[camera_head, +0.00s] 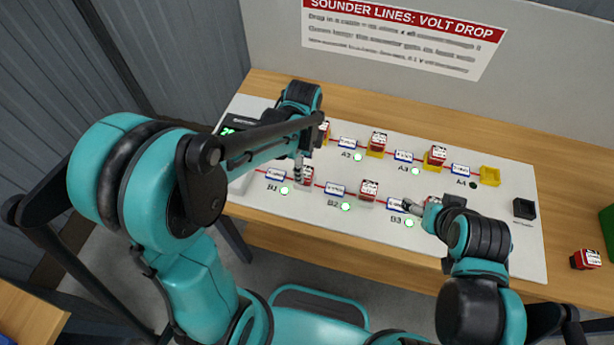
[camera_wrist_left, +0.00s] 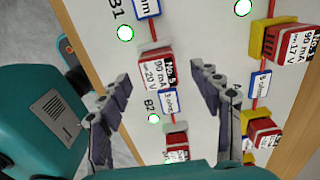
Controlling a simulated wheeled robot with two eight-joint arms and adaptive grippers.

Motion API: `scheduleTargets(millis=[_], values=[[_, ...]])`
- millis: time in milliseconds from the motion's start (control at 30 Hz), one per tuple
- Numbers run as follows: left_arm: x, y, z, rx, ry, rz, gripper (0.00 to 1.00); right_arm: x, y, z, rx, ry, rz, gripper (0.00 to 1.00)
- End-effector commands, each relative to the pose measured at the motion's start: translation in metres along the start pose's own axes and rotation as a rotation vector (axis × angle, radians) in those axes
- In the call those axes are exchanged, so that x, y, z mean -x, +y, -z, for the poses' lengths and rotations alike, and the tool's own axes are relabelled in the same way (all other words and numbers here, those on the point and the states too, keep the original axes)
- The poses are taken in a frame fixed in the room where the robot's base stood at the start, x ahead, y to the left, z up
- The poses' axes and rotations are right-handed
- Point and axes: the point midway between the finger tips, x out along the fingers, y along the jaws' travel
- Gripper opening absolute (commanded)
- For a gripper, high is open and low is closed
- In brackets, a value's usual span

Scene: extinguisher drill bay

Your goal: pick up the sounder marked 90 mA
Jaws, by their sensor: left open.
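A red sounder (camera_wrist_left: 155,72) in the left wrist view has a white label reading No.5, 90 mA and 20 V. It sits upright on the board between B1 and B2 and also shows in the head view (camera_head: 305,174). Another sounder (camera_wrist_left: 290,42), on a yellow base, also reads 90 mA, with 17 V. My left gripper (camera_wrist_left: 160,72) is open, with its fingers on either side of the No.5 sounder; contact cannot be told. It shows in the head view (camera_head: 299,168), partly hidden by its arm. My right gripper (camera_head: 411,205) is near B3; its jaws are too small to read.
Several more red sounders (camera_head: 369,189) stand in two rows on the white board (camera_head: 470,250). An empty yellow holder (camera_head: 489,176) and an empty black holder (camera_head: 524,208) are at its right. A loose red sounder (camera_head: 586,259) lies on the wooden table by a green box (camera_head: 608,228).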

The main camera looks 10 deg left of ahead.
Motion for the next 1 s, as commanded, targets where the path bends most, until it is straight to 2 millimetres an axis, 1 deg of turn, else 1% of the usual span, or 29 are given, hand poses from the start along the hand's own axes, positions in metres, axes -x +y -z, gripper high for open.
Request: scheduleTargets(millis=[33,100,200,300,500,533,567,600,667,700,733,1000], values=[[-0.012,0.001,0.002,-0.001,0.000,0.000,0.64,-0.005,0.000,-0.004,0.000,0.000,0.000,0.77],[-0.023,0.002,0.004,0.000,0.000,0.000,0.64,-0.009,0.000,-0.007,0.000,0.000,0.000,0.77],[-0.034,0.001,0.004,0.001,0.000,0.001,0.64,-0.012,0.000,-0.009,0.000,0.000,0.000,0.77],[-0.039,0.002,0.003,0.002,0.000,0.001,0.64,-0.013,0.000,-0.009,0.000,0.000,0.000,0.77],[-0.038,0.002,0.003,0.002,0.000,0.001,0.64,-0.012,0.000,-0.009,0.000,0.000,0.000,0.77],[-0.038,0.002,0.003,0.002,0.000,0.001,0.58,-0.012,0.000,-0.008,0.000,0.000,0.000,0.77],[-0.038,0.002,0.003,0.002,0.000,0.001,0.51,-0.012,0.000,-0.008,0.000,0.000,0.000,0.77],[-0.038,0.002,0.003,0.002,0.000,0.001,0.40,-0.012,0.000,-0.009,0.000,0.000,0.000,0.77],[-0.038,0.002,0.003,0.002,0.000,0.001,0.24,-0.012,0.000,-0.009,0.000,0.000,0.000,0.77],[-0.038,0.002,0.003,0.002,0.000,0.001,0.14,-0.012,0.000,-0.009,0.000,0.000,0.000,0.77],[-0.038,0.002,0.003,0.002,0.000,0.001,0.07,-0.012,0.000,-0.009,0.000,0.000,0.000,0.77],[-0.038,0.002,0.003,0.002,0.000,0.001,0.06,-0.012,0.000,-0.008,0.000,0.000,0.000,0.77]])
